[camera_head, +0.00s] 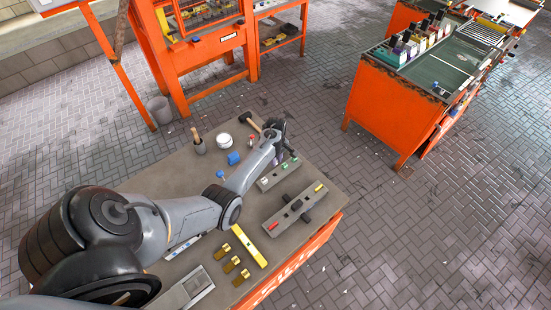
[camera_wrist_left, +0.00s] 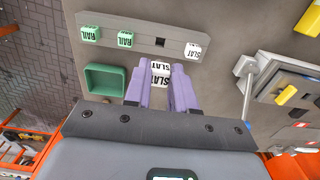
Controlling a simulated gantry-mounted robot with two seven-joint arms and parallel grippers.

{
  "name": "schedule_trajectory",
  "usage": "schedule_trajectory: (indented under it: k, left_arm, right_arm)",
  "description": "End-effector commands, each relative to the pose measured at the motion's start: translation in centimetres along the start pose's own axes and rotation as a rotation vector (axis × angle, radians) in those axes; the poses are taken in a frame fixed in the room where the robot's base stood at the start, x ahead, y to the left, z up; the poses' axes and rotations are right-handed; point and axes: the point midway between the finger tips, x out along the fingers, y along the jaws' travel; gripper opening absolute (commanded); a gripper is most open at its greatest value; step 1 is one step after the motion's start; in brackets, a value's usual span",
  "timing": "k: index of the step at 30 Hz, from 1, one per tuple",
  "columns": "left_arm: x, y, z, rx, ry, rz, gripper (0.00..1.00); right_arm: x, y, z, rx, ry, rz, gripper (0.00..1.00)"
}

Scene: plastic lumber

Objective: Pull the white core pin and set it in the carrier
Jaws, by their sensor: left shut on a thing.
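My left gripper (camera_wrist_left: 161,82) is shut on a white block marked SLAT (camera_wrist_left: 160,69), the white core pin, between its purple fingertips. The pin is just on the near side of an empty square hole in a grey bar (camera_wrist_left: 135,34); I cannot tell whether it touches the bench. The bar bears two green RAIL pins (camera_wrist_left: 90,34) and another white SLAT pin (camera_wrist_left: 193,50). I cannot tell which part is the carrier. In the head view my left gripper (camera_head: 283,148) is beyond the bar (camera_head: 273,177), and the held pin is hidden. My right gripper is not in view.
A green square tray (camera_wrist_left: 104,69) lies left of the fingers. A second grey bar (camera_head: 285,217) with red and yellow pieces lies nearby. A yellow level (camera_head: 248,245), brass parts (camera_head: 231,264), a blue cylinder (camera_head: 233,158) and a white round tub (camera_head: 224,141) share the bench.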

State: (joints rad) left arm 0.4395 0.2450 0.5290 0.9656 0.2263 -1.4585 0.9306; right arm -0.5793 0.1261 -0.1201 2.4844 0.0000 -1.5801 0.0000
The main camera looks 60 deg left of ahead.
Motion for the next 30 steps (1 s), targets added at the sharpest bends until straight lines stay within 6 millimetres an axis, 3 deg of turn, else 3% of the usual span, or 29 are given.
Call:
schedule_trajectory:
  k: [3,15,30]
  left_arm:
    - [1.7,-0.1,0.0,-0.002,-0.002,-0.003,0.05]
    - [5.3,-0.1,0.0,0.000,-0.001,-0.001,0.05]
    - [6.2,-0.1,0.0,-0.001,0.000,-0.001,0.05]
  right_arm:
    - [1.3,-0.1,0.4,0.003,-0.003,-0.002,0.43]
    - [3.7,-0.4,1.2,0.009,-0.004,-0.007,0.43]
    - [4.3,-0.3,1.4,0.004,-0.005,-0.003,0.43]
